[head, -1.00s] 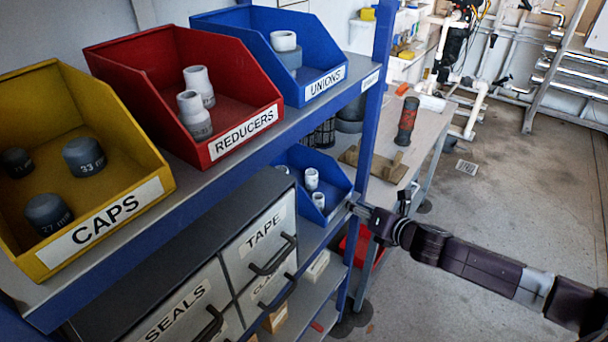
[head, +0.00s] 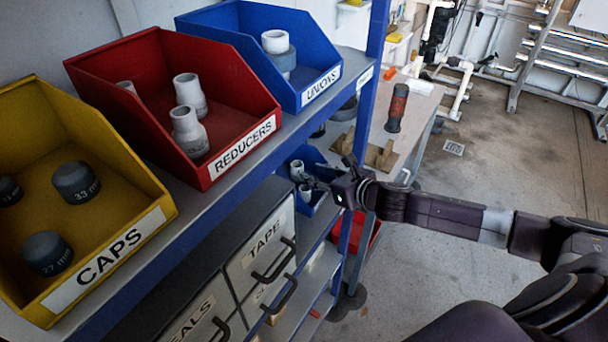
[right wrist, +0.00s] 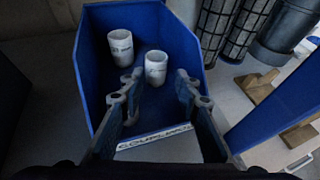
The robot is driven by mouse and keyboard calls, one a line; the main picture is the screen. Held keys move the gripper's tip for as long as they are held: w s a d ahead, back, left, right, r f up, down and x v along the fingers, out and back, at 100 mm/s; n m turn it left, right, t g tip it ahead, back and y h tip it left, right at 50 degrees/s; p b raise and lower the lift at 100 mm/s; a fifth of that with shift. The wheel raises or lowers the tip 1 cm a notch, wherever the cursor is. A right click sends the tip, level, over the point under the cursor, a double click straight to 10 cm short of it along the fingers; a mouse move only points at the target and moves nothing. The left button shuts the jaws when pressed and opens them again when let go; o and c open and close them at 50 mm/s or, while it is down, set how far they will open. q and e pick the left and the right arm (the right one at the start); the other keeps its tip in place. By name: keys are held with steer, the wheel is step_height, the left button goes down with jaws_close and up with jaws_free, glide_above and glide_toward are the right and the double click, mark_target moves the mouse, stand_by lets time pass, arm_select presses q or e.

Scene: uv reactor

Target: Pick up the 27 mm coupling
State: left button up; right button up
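Two white couplings stand upright in a small blue bin (right wrist: 92,60) whose front label reads as couplings. One coupling (right wrist: 121,47) is at the back left and the other (right wrist: 155,68) is nearer the middle; their size marks are too small to read. In the head view the couplings (head: 297,169) show partly beside my right gripper (head: 325,182). My right gripper is open and empty; in the right wrist view its fingers (right wrist: 157,84) reach over the bin's front, with the nearer coupling just beyond and between the tips. My left gripper is not in view.
The bin sits on a lower shelf beside a blue post (head: 375,60). Above are the yellow caps bin (head: 150,222), red reducers bin (head: 255,150) and blue unions bin (head: 215,45). Grey drawers (head: 262,235) stand to the left. Dark mesh cylinders (right wrist: 235,25) stand right of the bin.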

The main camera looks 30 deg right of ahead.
mark_target(297, 171)
steer(key=shift+p+x, duration=0.45)
steer(key=shift+x, duration=0.4)
steer(key=shift+p+x, duration=0.3)
steer(key=shift+x, duration=0.55)
steer(key=shift+w+f, duration=0.5)
steer(key=shift+w, duration=0.2)
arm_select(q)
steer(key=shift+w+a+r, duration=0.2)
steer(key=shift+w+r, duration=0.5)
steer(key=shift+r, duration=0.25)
arm_select(e)
jaws_close()
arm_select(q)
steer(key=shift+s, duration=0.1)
arm_select(e)
jaws_free()
steer(key=shift+s, duration=0.1)
